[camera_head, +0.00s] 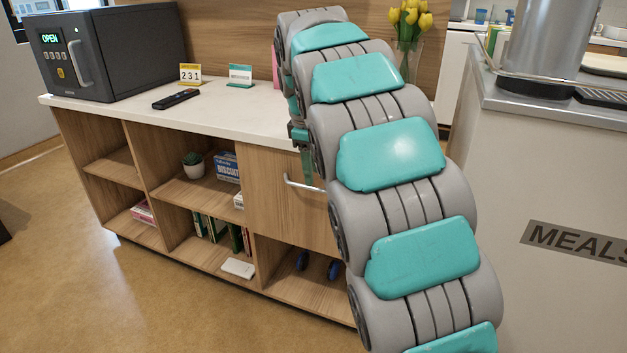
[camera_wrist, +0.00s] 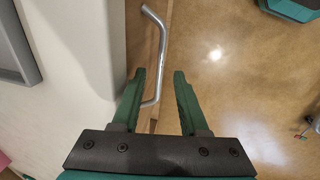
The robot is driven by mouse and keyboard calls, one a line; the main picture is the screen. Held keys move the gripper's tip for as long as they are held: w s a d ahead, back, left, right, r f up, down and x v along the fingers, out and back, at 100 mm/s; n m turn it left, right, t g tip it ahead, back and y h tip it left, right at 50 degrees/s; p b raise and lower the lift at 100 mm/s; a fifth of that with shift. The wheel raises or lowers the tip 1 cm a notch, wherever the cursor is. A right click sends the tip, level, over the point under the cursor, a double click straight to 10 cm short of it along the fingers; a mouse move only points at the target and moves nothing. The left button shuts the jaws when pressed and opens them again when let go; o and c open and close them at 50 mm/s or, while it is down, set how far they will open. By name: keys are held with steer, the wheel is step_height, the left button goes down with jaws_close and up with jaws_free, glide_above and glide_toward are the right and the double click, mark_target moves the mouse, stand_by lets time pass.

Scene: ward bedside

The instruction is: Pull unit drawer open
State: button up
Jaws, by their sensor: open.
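The unit drawer (camera_head: 262,200) has a wooden front under the white top and looks flush with the unit, so shut. Its silver bar handle (camera_head: 295,184) is partly hidden by my arm. In the wrist view the handle (camera_wrist: 161,50) runs down the picture, standing off the thin wooden front edge. My gripper (camera_wrist: 160,72) is open, with one green finger on each side of the handle's lower part. The handle lies nearer the left finger; contact cannot be told. In the head view the gripper is mostly hidden behind my arm.
The white unit top (camera_head: 215,112) bears a dark safe (camera_head: 115,55), a remote (camera_head: 176,99), small cards and tulips (camera_head: 410,25). Open shelves with books and boxes lie left of the drawer. A meals cart (camera_head: 540,180) stands close on the right. The floor in front is clear.

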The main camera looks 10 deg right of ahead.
steer(key=shift+w+d+f, duration=0.1)
steer(key=shift+w+f, duration=0.05)
steer(key=shift+f, duration=0.75)
steer(key=shift+w+d+f, duration=0.1)
steer(key=shift+f, duration=0.75)
jaws_close()
